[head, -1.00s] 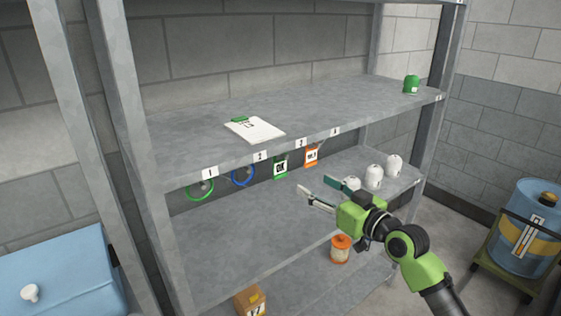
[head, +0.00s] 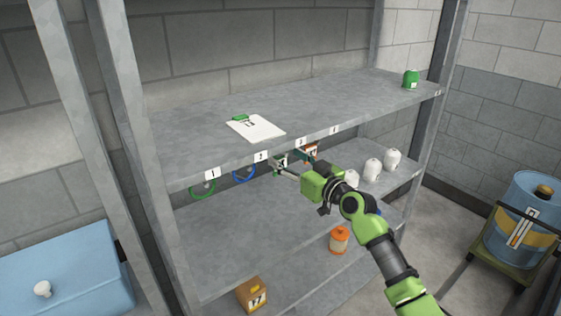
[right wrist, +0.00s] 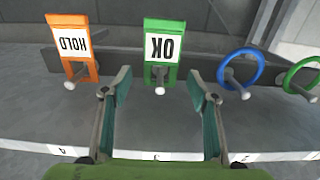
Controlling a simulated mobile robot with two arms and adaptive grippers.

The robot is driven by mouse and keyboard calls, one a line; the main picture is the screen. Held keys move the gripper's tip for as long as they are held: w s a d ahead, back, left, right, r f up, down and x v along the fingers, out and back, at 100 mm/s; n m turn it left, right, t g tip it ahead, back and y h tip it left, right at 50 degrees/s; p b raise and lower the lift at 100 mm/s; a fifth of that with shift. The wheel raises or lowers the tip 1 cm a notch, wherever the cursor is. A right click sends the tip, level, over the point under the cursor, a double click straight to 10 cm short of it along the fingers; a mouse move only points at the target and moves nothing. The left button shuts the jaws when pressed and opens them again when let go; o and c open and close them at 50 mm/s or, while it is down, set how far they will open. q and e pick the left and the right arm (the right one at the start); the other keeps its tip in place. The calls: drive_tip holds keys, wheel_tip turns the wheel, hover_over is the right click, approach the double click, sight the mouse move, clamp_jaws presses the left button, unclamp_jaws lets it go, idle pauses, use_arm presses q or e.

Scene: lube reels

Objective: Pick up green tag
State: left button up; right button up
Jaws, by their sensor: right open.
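The green tag (right wrist: 160,52) has a white label reading OK, upside down in the right wrist view, and hangs on a peg. In the head view the green tag (head: 280,164) is partly hidden by my right gripper (head: 291,163). In the right wrist view my right gripper (right wrist: 160,95) is open, its two fingers apart, one on each side below the tag, with nothing between them. The tag's lower part lies just beyond the fingertips. My left gripper is not in view.
An orange HOLD tag (right wrist: 75,45) hangs beside the green one. A blue ring (right wrist: 240,68) and a green ring (right wrist: 302,76) hang on the other side. The upper shelf edge (head: 225,170) is close above. White bottles (head: 372,169) and an orange jar (head: 340,239) stand below.

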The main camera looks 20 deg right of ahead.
drive_tip(key=shift+x, duration=1.1)
drive_tip(key=shift+s, duration=0.1)
drive_tip(key=c, duration=1)
drive_tip(key=shift+o, duration=0.2)
drive_tip(key=shift+r+b, duration=0.25)
drive_tip(key=shift+b, duration=0.3)
drive_tip(key=b+v, duration=0.3)
drive_tip(key=v, duration=1.5)
drive_tip(key=shift+b, duration=0.4)
